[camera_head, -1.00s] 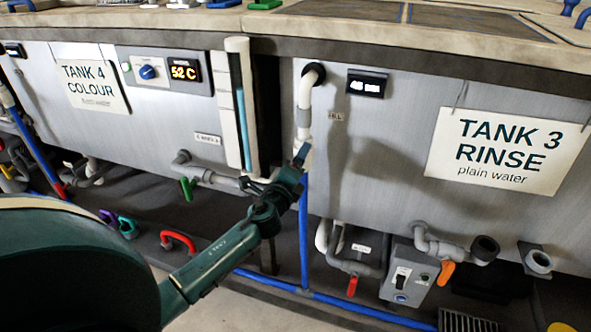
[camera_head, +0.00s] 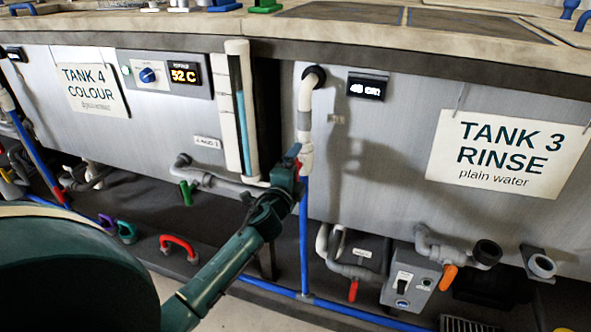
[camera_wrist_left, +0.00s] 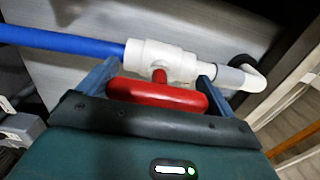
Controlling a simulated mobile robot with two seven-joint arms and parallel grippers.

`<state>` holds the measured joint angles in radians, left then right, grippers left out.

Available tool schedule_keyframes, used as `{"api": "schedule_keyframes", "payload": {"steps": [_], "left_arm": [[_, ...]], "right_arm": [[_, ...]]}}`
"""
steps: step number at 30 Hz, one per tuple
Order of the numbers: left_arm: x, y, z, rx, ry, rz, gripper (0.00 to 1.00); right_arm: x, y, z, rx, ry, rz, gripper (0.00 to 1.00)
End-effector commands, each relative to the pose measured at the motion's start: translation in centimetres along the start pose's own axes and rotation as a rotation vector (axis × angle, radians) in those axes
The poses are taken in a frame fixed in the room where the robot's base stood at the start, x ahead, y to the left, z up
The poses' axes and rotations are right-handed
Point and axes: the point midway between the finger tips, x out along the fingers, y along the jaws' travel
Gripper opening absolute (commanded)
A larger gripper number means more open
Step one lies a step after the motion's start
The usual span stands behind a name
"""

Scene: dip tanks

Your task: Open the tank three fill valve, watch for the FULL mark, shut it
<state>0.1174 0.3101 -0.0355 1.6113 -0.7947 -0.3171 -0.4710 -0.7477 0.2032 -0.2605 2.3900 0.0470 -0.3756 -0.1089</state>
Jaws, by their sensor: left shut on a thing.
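The tank three fill valve is a white fitting with a red bar handle between the blue supply pipe and a white pipe into the tank. In the left wrist view the red handle (camera_wrist_left: 158,95) lies roughly along the pipe, under the white valve body (camera_wrist_left: 162,58). My left gripper (camera_wrist_left: 152,76) is shut on the handle, one finger at each end. In the head view my left gripper (camera_head: 298,168) partly hides the valve. The tank 3 sign (camera_head: 507,153) hangs at right. A small display (camera_head: 367,87) shows blurred digits in cm. I cannot make out a FULL mark.
A white sight tube (camera_head: 239,110) with a blue column stands just left of the valve. The blue pipe (camera_head: 304,235) runs down below it. A red-handled drain fitting (camera_head: 353,290) and a grey switch box (camera_head: 408,280) are low at right.

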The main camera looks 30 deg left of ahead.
Motion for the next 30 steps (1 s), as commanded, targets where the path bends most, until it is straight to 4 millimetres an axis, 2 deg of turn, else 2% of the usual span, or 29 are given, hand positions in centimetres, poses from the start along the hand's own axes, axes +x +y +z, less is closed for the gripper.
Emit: {"api": "schedule_keyframes", "payload": {"steps": [7,8,10,20,23,30], "left_arm": [[0.0,0.1,-0.1,-0.015,0.001,0.003,0.68],[0.0,0.1,-0.1,-0.015,0.001,0.003,0.93],[0.0,0.1,-0.1,-0.013,0.001,0.003,0.99],[-0.6,0.0,-0.1,-0.008,0.001,0.001,1.00],[-1.9,0.0,-0.1,-0.008,0.002,0.003,1.00],[-7.3,0.2,-0.1,-0.010,0.001,0.006,1.00]], "right_arm": [[-0.1,-0.1,0.1,0.001,-0.002,-0.001,1.00],[-0.1,-0.1,0.1,0.001,-0.003,-0.001,1.00],[-0.1,-0.1,0.2,0.002,-0.004,-0.001,1.00],[-0.2,-0.1,0.1,0.004,-0.004,-0.001,1.00],[-0.3,0.0,-0.2,0.007,0.000,0.000,1.00],[-0.7,0.2,-0.4,0.021,-0.001,0.007,1.00]]}}
